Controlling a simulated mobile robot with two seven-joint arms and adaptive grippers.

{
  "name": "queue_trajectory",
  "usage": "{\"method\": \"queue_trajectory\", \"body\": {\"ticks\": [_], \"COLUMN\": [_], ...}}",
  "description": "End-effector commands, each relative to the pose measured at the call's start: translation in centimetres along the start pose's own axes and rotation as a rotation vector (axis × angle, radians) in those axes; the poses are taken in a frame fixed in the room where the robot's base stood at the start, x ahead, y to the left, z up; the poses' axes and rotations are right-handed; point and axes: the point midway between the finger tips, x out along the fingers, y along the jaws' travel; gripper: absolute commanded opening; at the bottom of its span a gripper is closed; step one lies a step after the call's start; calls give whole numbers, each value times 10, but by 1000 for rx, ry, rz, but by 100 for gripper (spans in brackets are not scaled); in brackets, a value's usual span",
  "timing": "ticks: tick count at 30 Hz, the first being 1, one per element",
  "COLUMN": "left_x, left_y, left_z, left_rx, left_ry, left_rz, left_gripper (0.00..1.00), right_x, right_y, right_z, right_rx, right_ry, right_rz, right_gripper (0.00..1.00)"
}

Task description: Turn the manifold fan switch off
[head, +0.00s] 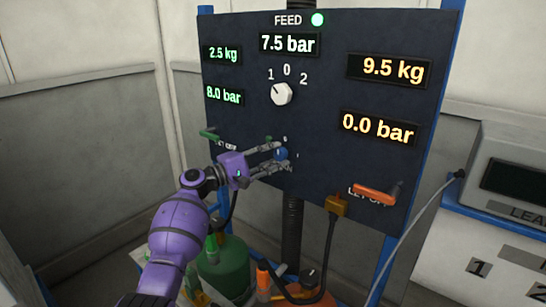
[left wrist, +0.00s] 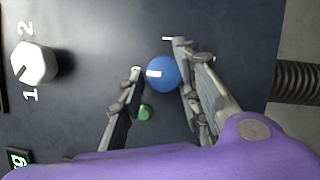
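A round blue knob (head: 281,154) sits low in the middle of the dark panel (head: 240,115). It also shows in the left wrist view (left wrist: 160,82), with a white pointer mark. No readable label names it as the fan switch. My purple left gripper (head: 280,156) is at the panel. Its fingers are open, one on each side of the blue knob, in the left wrist view (left wrist: 158,62). The right-hand finger there looks very close to the knob; contact cannot be told. A small green light or button (left wrist: 145,112) shows between the fingers. My right gripper is out of view.
A white selector knob (head: 281,94) marked 1, 0, 2 is above. A green lever (head: 209,134) and an orange lever (head: 375,194) flank the panel's lower part. A green cylinder (head: 225,265), hoses and an orange cylinder stand below. A grey console (head: 505,180) is at right.

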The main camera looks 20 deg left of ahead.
Motion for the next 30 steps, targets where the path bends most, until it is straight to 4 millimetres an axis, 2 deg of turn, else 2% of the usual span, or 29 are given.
{"method": "queue_trajectory", "body": {"ticks": [1, 2, 20, 23, 30], "left_x": [2, 2, -2, -13, -63], "left_y": [12, 12, 2, 2, 2], "left_z": [3, 2, 1, 0, 0], "left_rx": [9, 9, 3, 4, 6], "left_ry": [-4, -4, -2, 0, 1], "left_rz": [15, 14, 2, 2, 0], "left_gripper": [38, 41, 41, 41, 41], "right_x": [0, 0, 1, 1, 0], "right_y": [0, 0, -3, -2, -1], "right_z": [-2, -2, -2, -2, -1], "right_rx": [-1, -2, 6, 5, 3], "right_ry": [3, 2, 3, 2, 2], "right_rz": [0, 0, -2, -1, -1], "right_gripper": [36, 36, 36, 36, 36]}}
